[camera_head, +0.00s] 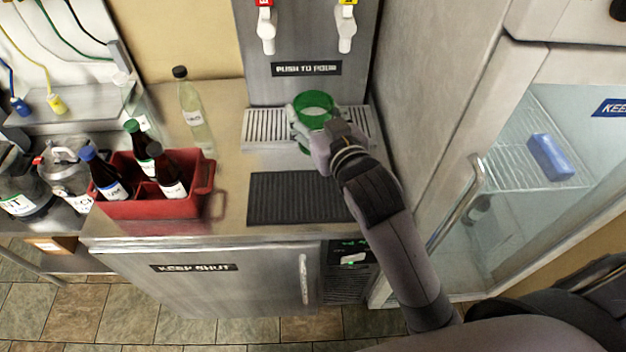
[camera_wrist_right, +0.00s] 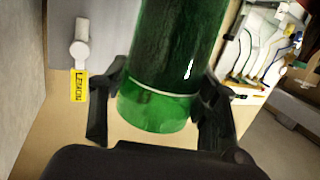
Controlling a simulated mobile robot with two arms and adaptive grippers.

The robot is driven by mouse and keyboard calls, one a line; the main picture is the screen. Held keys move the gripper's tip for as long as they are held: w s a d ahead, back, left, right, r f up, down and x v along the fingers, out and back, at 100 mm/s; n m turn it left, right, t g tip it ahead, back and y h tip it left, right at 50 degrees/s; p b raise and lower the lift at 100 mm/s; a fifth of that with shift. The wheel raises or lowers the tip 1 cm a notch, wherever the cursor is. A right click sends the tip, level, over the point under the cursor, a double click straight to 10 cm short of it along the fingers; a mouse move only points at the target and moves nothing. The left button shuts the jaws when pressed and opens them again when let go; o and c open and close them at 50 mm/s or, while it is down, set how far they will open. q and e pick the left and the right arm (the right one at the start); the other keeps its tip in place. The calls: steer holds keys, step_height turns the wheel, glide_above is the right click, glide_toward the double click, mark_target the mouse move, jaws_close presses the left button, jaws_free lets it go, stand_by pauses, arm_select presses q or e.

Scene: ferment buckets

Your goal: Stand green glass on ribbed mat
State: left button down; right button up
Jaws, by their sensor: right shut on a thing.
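The green glass (camera_head: 315,107) is see-through and stands roughly upright, over or on the drip tray of the dispenser. My right gripper (camera_head: 318,130) is shut around its side, and the fingers partly hide its lower part. In the right wrist view the green glass (camera_wrist_right: 165,60) sits between the two fingers (camera_wrist_right: 160,105). It shows a dark part and a paler band, so it may hold liquid. I cannot tell whether its base touches the tray. The ribbed mat (camera_head: 290,198) is black, flat and bare on the steel counter, nearer than the tray. My left gripper is out of view.
The slotted drip tray (camera_head: 268,125) lies under two white taps (camera_head: 345,32). A red carrier (camera_head: 150,208) with dark bottles and a clear bottle (camera_head: 192,110) stand left of the mat. A glass-door fridge (camera_head: 480,170) closes off the right.

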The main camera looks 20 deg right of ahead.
step_height(320, 180, down, 17)
steer(key=shift+s+d+r, duration=0.1)
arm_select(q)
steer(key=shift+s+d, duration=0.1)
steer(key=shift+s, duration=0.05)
arm_select(e)
steer(key=shift+f, duration=0.2)
steer(key=shift+f, duration=0.15)
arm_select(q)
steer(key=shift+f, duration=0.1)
arm_select(e)
steer(key=o, duration=1.3)
